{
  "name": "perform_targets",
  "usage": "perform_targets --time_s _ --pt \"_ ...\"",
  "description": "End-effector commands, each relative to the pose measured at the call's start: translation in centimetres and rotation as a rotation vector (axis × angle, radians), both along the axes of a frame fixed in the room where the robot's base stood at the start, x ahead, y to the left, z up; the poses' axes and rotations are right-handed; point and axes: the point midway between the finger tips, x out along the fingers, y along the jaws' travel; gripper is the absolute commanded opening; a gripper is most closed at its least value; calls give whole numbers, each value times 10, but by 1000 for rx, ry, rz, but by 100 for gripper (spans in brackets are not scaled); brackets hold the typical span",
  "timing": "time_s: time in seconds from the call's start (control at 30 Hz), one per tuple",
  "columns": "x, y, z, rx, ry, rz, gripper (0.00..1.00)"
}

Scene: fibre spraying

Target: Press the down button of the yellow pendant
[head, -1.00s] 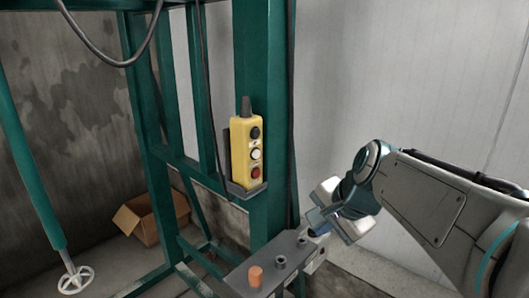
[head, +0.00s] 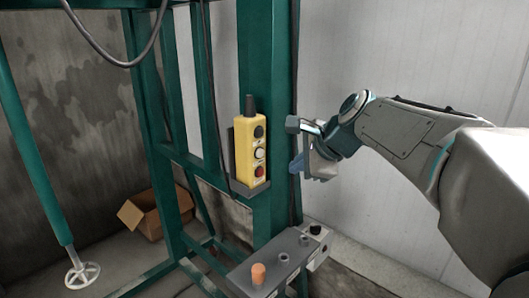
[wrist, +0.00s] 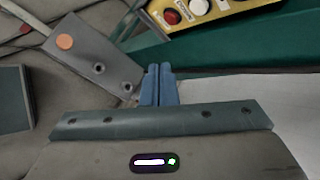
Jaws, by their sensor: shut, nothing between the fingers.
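The yellow pendant (head: 250,155) stands upright in a grey holder on the green post. Its face has a black button (head: 259,132) at the top, a white button (head: 260,153) in the middle and a red button (head: 259,171) at the bottom. My gripper (head: 296,165) is shut and empty, to the right of the pendant and apart from it. In the wrist view the blue fingers (wrist: 158,84) are together. The pendant's red button (wrist: 171,17) and white button (wrist: 198,6) show at the top there; the black button is out of that view.
A grey control box (head: 270,270) with an orange knob (head: 258,272) juts out below the pendant. The green post (head: 262,70) stands behind the pendant. A cardboard box (head: 150,213) lies on the floor at left. Open space lies right of the post.

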Motion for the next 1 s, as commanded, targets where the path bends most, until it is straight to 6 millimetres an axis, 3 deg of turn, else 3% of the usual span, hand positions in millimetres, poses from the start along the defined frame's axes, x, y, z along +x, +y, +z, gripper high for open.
perform_targets --time_s 0.43,1.0 --pt "36 48 3 -1 0 4 0" --pt "43 56 0 0 -1 2 0"
